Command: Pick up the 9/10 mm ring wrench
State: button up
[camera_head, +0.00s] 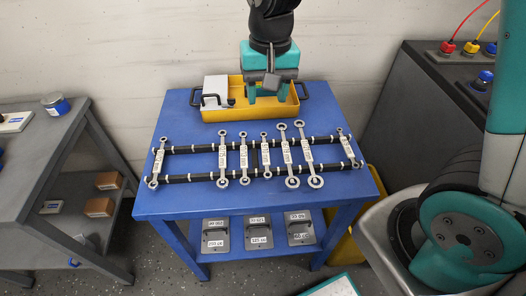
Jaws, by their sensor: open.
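Several double-ended ring wrenches with white labels lie across two black rails (190,178) on the blue table (220,202). The labels are too small to read, so I cannot tell which wrench is the 9/10 mm one. Shorter wrenches include one in the middle (265,155), one at the far right (347,148) and one at the far left (157,163). Longer ones, such as this wrench (308,153), lie right of the middle. My gripper (268,95) is open and points down over the yellow tray, behind the wrenches and apart from them.
The yellow tray (225,115) with black handles stands at the table's back, with a pale box (215,88) at its left. Labelled grey cases (258,233) sit on the lower shelf. A grey bench (40,140) stands left and a dark console (425,80) right.

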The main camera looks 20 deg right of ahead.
notch_tip(320, 180, down, 2)
jog(key=w+m, duration=0.1)
jog(key=w, duration=0.1)
send_over(266, 153)
jog(key=shift+h, duration=0.3)
notch_tip(266, 153, down, 11)
jog(key=shift+w+f+b, duration=0.1)
jog(key=shift+w+b, duration=0.05)
jog(key=shift+b, duration=0.15)
jog(key=shift+f, duration=2.8)
jog(key=shift+f, duration=0.25)
grip_shut()
